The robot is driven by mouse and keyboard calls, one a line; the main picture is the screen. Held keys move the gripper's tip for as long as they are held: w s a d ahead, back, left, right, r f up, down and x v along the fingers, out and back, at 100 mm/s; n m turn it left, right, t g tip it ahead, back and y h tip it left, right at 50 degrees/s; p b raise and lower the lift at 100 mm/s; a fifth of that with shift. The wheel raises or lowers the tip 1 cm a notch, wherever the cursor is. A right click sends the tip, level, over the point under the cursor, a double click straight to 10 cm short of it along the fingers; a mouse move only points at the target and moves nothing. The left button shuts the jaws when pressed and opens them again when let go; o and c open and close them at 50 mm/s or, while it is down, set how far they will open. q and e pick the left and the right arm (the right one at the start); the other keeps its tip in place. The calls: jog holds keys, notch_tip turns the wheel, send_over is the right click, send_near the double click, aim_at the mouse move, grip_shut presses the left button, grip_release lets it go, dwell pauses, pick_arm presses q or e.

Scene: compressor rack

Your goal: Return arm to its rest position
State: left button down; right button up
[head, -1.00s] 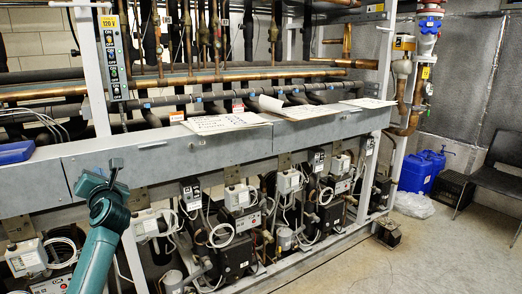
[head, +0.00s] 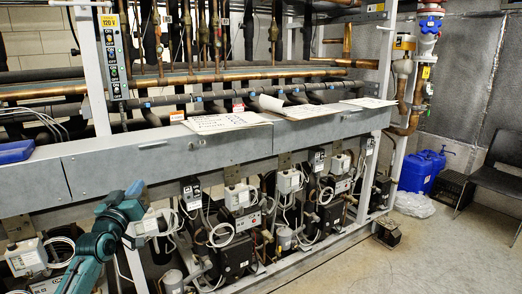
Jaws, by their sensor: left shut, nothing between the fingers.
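My left arm (head: 105,220) is teal and comes in from the lower left, bent at its upper joint. My left gripper (head: 133,241) is small and dark, hangs at the arm's end and is shut with nothing in it. It is in front of the rack's lower part, near a white control box (head: 151,222), apart from the grey beam; whether it touches the box cannot be told. My right gripper is not in view.
The compressor rack's grey beam (head: 230,148) runs across behind the arm, with paper sheets (head: 222,123) on top. Compressors and cables fill the space below it. A blue case (head: 14,151) lies at the left. The floor (head: 440,250) at the lower right is clear.

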pick_arm(q)
jog(key=a+f+m+g+y, duration=0.3)
jog(key=f+m, duration=0.2)
jog(key=s+d+f+g+h, duration=0.1)
jog(key=s+d+f+h, duration=0.1)
jog(key=s+d+f, duration=0.55)
jog(key=s+d+f+g+h, duration=0.15)
jog(key=s+f, duration=0.35)
jog(key=f, duration=0.5)
jog(key=s+d+f+g, duration=0.1)
jog(key=s+d+f, duration=0.2)
jog(key=s, duration=0.6)
jog(key=s+d+f+g+h, duration=0.1)
jog(key=s+d+f, duration=0.2)
jog(key=s, duration=0.6)
jog(key=s+d+f+g+h, duration=0.1)
jog(key=s+d+f+g, duration=0.1)
jog(key=s+d, duration=0.4)
jog(key=s+f, duration=0.1)
jog(key=s, duration=0.2)
jog(key=shift+s+f, duration=0.15)
jog(key=shift+f, duration=0.15)
